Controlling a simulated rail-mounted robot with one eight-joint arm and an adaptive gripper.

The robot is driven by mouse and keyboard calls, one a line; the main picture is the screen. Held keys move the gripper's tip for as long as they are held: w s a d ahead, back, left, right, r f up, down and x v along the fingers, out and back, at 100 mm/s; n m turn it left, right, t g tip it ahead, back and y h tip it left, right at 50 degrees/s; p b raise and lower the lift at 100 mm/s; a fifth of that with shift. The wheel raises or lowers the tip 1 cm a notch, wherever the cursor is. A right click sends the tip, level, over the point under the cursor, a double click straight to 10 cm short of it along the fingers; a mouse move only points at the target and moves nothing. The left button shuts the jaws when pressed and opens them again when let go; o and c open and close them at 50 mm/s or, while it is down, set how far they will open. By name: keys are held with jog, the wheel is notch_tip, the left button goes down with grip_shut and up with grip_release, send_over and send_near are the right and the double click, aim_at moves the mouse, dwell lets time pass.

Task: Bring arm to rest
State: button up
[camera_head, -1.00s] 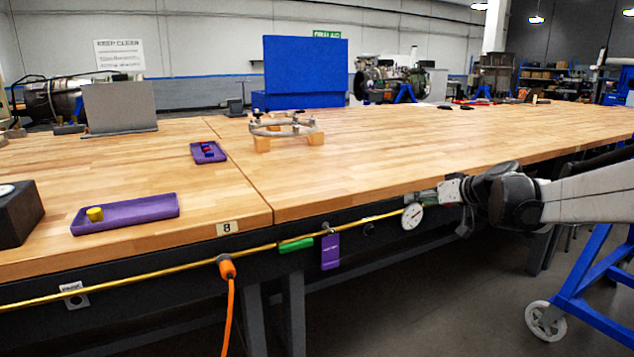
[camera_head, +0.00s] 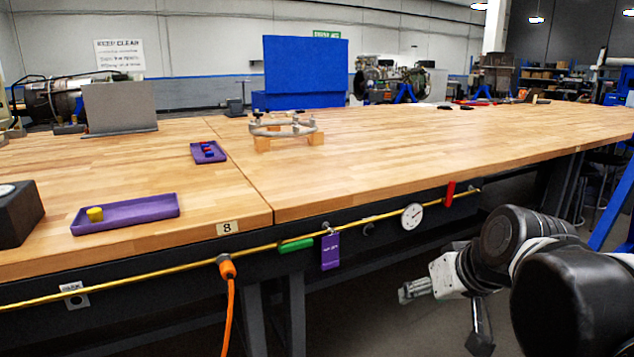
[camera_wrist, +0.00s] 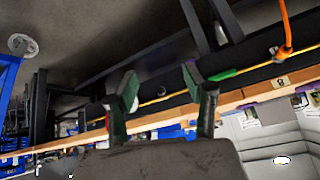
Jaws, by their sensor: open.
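My gripper (camera_head: 415,290) is in the lower right of the head view, in front of the bench's front edge and below the bench top. It points left and is apart from the bench. In the wrist view my gripper (camera_wrist: 157,88) shows two separated fingers with nothing between them. The bench front and its yellow line show upside down behind the fingers.
The wooden bench (camera_head: 400,150) carries a purple tray (camera_head: 125,215) with a yellow piece, a smaller purple tray (camera_head: 208,152) and a metal ring on blocks (camera_head: 284,127). A dial gauge (camera_head: 412,216), a red handle (camera_head: 450,194) and a purple tag (camera_head: 330,250) are on the front.

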jog(key=s+d+f+m+h, duration=0.1)
jog(key=s+f, duration=0.2)
jog(key=s, duration=0.2)
jog(key=s+f+h, duration=0.1)
jog(key=s+f, duration=0.2)
jog(key=s, duration=0.3)
notch_tip(320, 180, up, 17)
jog(key=p, duration=1.6)
jog(key=shift+w+d+p, duration=0.15)
jog(key=shift+w+p, duration=0.1)
jog(key=shift+p, duration=0.05)
